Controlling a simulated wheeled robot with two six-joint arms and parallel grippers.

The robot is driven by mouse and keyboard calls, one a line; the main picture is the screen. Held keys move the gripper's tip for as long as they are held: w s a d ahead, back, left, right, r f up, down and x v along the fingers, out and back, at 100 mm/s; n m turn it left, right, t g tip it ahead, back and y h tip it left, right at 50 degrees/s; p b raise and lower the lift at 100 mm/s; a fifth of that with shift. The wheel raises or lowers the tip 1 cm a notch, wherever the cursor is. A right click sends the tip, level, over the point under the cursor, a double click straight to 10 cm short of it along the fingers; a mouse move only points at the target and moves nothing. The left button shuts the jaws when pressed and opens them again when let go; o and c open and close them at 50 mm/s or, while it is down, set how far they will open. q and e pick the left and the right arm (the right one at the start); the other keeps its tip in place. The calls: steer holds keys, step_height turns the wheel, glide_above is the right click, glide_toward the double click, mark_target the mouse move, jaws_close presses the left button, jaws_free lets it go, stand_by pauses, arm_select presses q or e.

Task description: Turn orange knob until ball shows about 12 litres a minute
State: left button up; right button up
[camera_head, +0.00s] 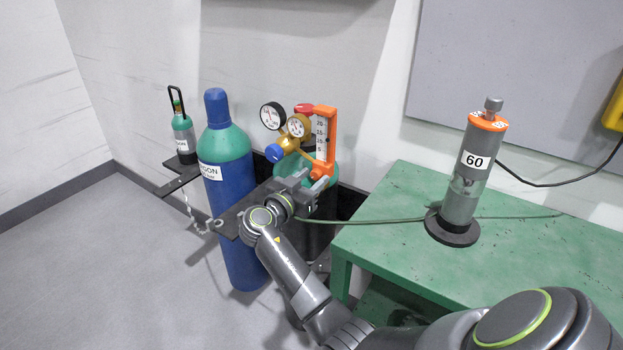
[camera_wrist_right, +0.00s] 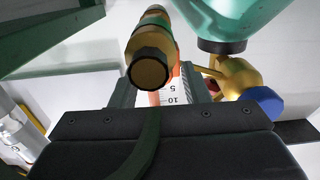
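The flowmeter (camera_head: 321,133) has an orange frame and a white scale with numbers, and stands upright beside the brass regulator (camera_head: 291,141). Its scale also shows in the wrist view (camera_wrist_right: 171,98), with 10 and 5 readable. I cannot make out the ball or its level. The orange knob is not clearly distinguishable; my gripper and the fitting cover the lower flowmeter. My right gripper (camera_head: 308,183) is at the flowmeter's lower end. In the wrist view its fingers (camera_wrist_right: 157,92) are apart, one on each side of the scale. I cannot tell whether they touch anything. My left gripper is out of view.
A dark-ended fitting (camera_wrist_right: 149,72) is close to the wrist camera. A blue-green cylinder (camera_head: 228,170) stands left of my right arm. A green hose (camera_head: 385,221) runs to the tube marked 60 (camera_head: 472,161) on the green table (camera_head: 400,190).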

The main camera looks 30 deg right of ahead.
steer(key=c, duration=0.8)
steer(key=shift+n, duration=0.8)
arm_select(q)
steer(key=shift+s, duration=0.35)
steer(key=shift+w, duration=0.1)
arm_select(e)
steer(key=o, duration=1)
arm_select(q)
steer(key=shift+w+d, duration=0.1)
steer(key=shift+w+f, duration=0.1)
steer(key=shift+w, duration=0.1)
